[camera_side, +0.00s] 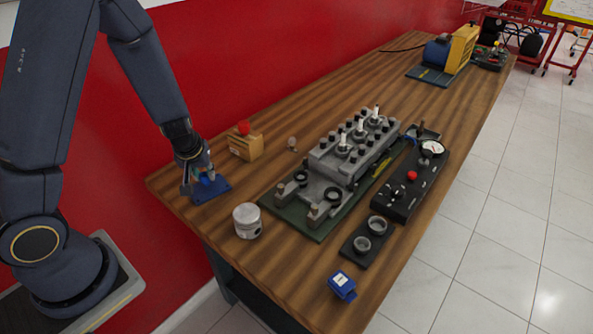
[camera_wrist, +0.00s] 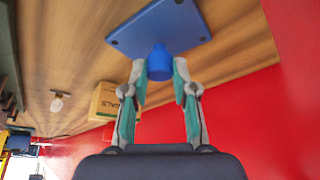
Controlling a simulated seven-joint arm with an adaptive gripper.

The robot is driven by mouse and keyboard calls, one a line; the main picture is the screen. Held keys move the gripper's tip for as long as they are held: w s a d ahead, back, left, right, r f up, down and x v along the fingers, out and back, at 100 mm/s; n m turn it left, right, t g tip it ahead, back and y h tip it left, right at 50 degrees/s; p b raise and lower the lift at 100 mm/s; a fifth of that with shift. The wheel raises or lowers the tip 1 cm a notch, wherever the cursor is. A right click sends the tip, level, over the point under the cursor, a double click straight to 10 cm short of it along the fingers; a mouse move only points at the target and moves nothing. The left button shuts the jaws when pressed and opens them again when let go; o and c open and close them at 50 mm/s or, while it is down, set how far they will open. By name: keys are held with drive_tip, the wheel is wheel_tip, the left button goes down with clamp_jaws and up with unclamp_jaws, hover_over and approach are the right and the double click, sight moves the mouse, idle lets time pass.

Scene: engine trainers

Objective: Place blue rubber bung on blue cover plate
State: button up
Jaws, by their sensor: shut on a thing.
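The blue rubber bung (camera_wrist: 160,64) is between the fingertips of my gripper (camera_wrist: 160,80) in the wrist view, and the fingers are shut on it. The blue cover plate (camera_wrist: 185,22) lies flat on the wooden table just beyond the bung. In the side view the blue cover plate (camera_side: 212,190) is near the table's left end, with my gripper (camera_side: 200,182) low over it. The bung is small and partly hidden by the fingers there. I cannot tell whether the bung touches the plate.
A wooden box (camera_side: 246,146) with a red top piece stands behind the plate. A metal piston (camera_side: 247,220) stands in front of it to the right. The engine block (camera_side: 345,150) on a green base fills the table's middle. Bare wood lies between the plate and the base.

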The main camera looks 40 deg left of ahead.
drive_tip(key=shift+f, duration=0.4)
drive_tip(key=shift+f, duration=0.15)
drive_tip(key=o, duration=0.8)
drive_tip(key=shift+o, duration=0.2)
